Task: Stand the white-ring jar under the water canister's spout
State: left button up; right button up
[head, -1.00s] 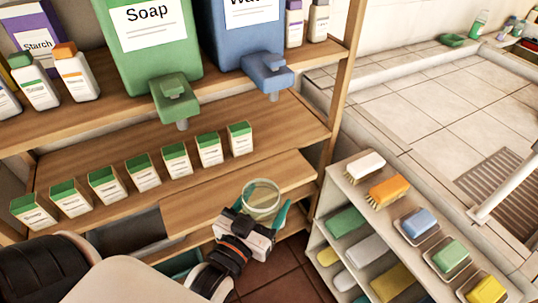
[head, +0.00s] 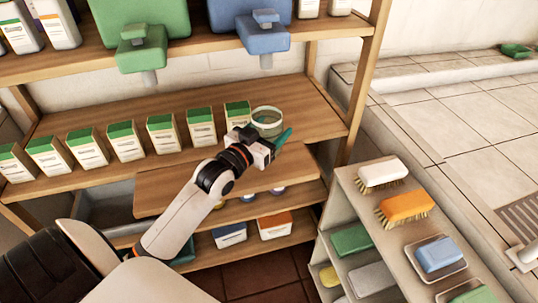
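The clear jar with a pale ring at its rim (head: 267,116) is at the middle shelf, held in my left gripper (head: 268,133). One teal finger shows at the jar's right side; the other finger is mostly hidden. The jar looks upright. I cannot tell whether its base touches the shelf. The blue water canister (head: 240,12) stands on the shelf above, its top and label cut off by the picture. Its spout (head: 266,61) points down, above the jar in the picture. My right gripper is not in view.
The green soap canister (head: 150,20) and its spout (head: 149,77) are to the left. Several green-topped boxes (head: 160,134) line the middle shelf, the last close to the jar's left. The shelf (head: 312,115) is clear to the right. A rack holds brushes (head: 405,205) and soaps.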

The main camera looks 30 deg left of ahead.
pick_arm(q)
notch_tip(320, 180, down, 2)
jog(key=shift+f, duration=0.1)
notch_tip(320, 180, down, 4)
jog(key=shift+r+b, duration=0.25)
jog(key=shift+b, duration=0.1)
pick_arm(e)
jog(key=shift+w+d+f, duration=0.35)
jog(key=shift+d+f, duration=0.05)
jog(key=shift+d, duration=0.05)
pick_arm(q)
jog(key=o, duration=1.1)
jog(key=shift+c, duration=0.2)
jog(key=s, duration=1.2)
jog(key=shift+a, duration=0.3)
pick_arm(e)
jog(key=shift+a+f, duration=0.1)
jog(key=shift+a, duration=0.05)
